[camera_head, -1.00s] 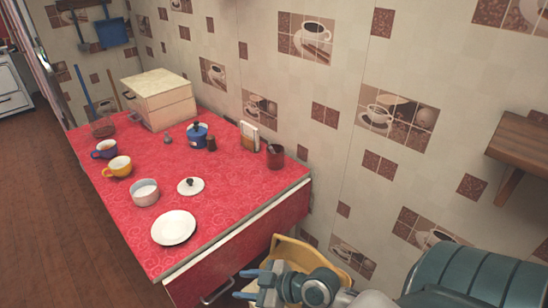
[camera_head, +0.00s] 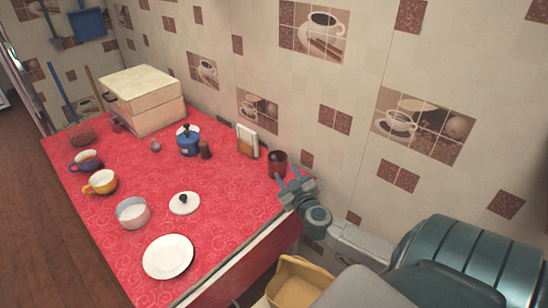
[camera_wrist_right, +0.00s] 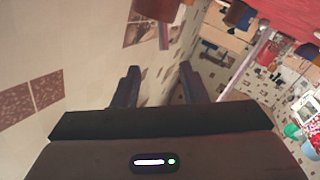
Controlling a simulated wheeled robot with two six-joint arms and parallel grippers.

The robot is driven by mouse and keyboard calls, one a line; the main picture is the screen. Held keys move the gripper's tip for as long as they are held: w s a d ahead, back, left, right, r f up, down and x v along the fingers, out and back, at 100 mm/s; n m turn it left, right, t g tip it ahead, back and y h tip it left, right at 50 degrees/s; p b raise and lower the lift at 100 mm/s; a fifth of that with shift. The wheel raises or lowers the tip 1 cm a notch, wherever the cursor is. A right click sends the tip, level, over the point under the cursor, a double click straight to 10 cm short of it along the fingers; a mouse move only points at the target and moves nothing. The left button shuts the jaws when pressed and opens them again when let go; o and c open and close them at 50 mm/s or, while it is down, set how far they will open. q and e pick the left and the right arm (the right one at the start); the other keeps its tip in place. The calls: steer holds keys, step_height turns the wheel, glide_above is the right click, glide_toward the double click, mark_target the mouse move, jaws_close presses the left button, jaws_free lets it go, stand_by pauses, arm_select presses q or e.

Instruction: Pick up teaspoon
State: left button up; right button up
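I cannot make out a teaspoon in either view. In the head view my right gripper (camera_head: 286,174) is at the near right corner of the red counter (camera_head: 225,215), close to a dark red cup (camera_head: 278,161). Its two fingers are apart and point toward the counter. In the right wrist view the gripper (camera_wrist_right: 159,70) is open, with nothing between its fingers. The inside of the cup is too small to read. My left gripper is in neither view.
On the counter are a white plate (camera_head: 168,257), white pot (camera_head: 132,213), lid (camera_head: 184,203), yellow cup (camera_head: 101,183), blue cup (camera_head: 86,161), blue canister (camera_head: 188,144), napkin holder (camera_head: 247,141) and bread box (camera_head: 144,100). A yellow chair (camera_head: 297,282) stands near. The tiled wall borders the right side.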

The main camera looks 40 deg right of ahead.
mark_target(275, 159)
steer(key=x, duration=0.4)
steer(key=shift+w+d, duration=0.1)
steer(key=shift+w, duration=0.25)
steer(key=shift+w+d+f, duration=0.1)
steer(key=shift+w+d, duration=0.05)
steer(key=shift+w, duration=0.25)
steer(key=shift+w+d+f, duration=0.15)
steer(key=shift+w, duration=0.25)
steer(key=x, duration=0.2)
steer(key=b+x, duration=0.1)
steer(key=shift+w+f, duration=0.25)
steer(key=shift+f, duration=0.05)
steer(key=shift+w, duration=0.25)
steer(key=shift+d, duration=0.1)
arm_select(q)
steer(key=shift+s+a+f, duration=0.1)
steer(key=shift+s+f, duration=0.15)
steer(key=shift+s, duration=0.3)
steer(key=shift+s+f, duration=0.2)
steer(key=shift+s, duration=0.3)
arm_select(e)
jaws_close()
